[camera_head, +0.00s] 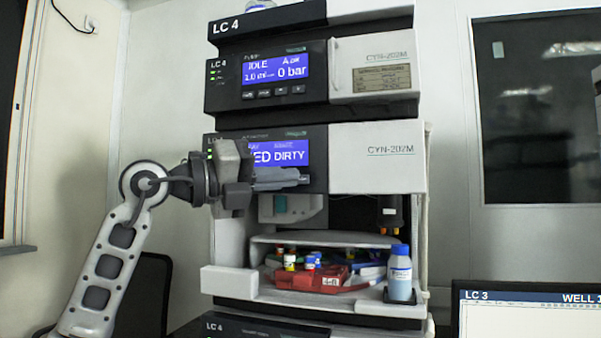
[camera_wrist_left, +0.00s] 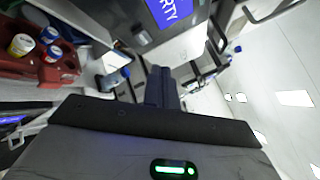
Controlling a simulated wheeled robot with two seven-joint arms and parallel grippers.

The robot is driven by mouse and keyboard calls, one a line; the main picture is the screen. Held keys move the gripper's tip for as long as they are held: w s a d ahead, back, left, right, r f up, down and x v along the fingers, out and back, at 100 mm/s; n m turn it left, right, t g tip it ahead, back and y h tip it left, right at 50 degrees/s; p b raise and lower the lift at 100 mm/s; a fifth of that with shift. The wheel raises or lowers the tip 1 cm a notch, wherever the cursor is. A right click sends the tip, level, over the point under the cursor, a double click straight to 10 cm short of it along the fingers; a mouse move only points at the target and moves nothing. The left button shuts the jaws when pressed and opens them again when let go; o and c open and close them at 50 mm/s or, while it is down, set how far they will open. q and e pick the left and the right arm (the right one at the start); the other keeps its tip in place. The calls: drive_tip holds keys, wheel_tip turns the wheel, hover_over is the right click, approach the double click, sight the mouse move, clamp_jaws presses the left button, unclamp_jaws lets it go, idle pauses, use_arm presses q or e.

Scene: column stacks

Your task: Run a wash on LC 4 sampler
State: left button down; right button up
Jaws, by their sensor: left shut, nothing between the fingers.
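The LC 4 sampler (camera_head: 378,157) is the middle module of the LC 4 stack. Its blue display (camera_head: 291,152) shows a word ending in "ED", partly covered, and "DIRTY". Its open bay below holds a red vial rack (camera_head: 318,279) with several capped vials; the rack also shows in the left wrist view (camera_wrist_left: 30,67). My left gripper (camera_head: 303,178) is shut and empty, with its fingertips at the panel strip just under the display. It hides the strip, so I cannot tell whether it touches a key. In the left wrist view its closed fingers (camera_wrist_left: 160,86) point toward the module.
The pump module (camera_head: 371,65) above reads "IDLE" and "0 bar". A blue-capped bottle (camera_head: 400,275) stands at the bay's right front. A monitor (camera_head: 525,315) labelled LC 3 is at lower right. A dark window (camera_head: 535,110) is behind. Free room lies left of the stack.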

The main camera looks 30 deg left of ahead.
use_arm(q)
drive_tip(key=shift+w+a+p, duration=0.25)
drive_tip(key=shift+w+p, duration=0.1)
drive_tip(key=shift+w, duration=0.7)
idle(0.7)
idle(0.6)
drive_tip(key=shift+w+a+p, duration=0.1)
drive_tip(key=shift+w+p, duration=0.25)
drive_tip(key=shift+w, duration=0.05)
drive_tip(key=shift+w, duration=0.2)
idle(0.3)
